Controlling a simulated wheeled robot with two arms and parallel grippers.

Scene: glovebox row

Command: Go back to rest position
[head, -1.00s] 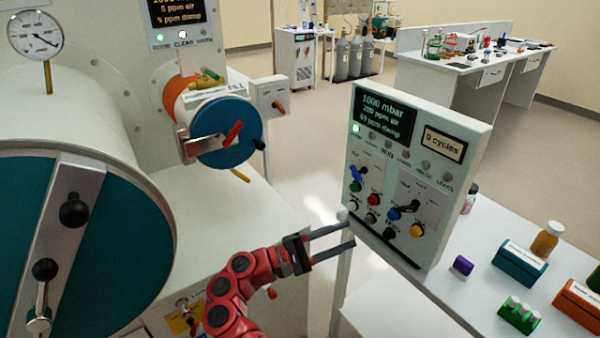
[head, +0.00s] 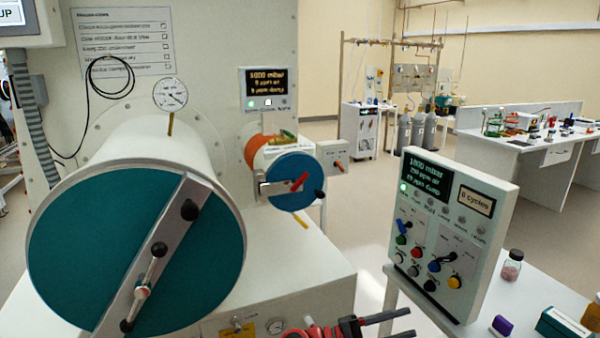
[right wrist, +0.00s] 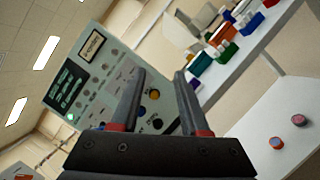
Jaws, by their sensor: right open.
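My right gripper (head: 396,322) is at the bottom edge of the head view, low and in front of the control panel. Its two dark fingers are apart with nothing between them. In the right wrist view the open fingers (right wrist: 155,95) reach toward the control panel (right wrist: 100,75), which looks tilted there. In the head view the panel (head: 480,262) stands upright on the white table, with a lit green lamp, coloured knobs and a screen. I cannot tell from the views whether the fingers touch it, but they look apart. My left gripper does not show.
A large antechamber with a teal door (head: 70,250) fills the left. A smaller blue-doored port (head: 312,170) is behind it. Open floor (head: 375,225) lies between glovebox and panel.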

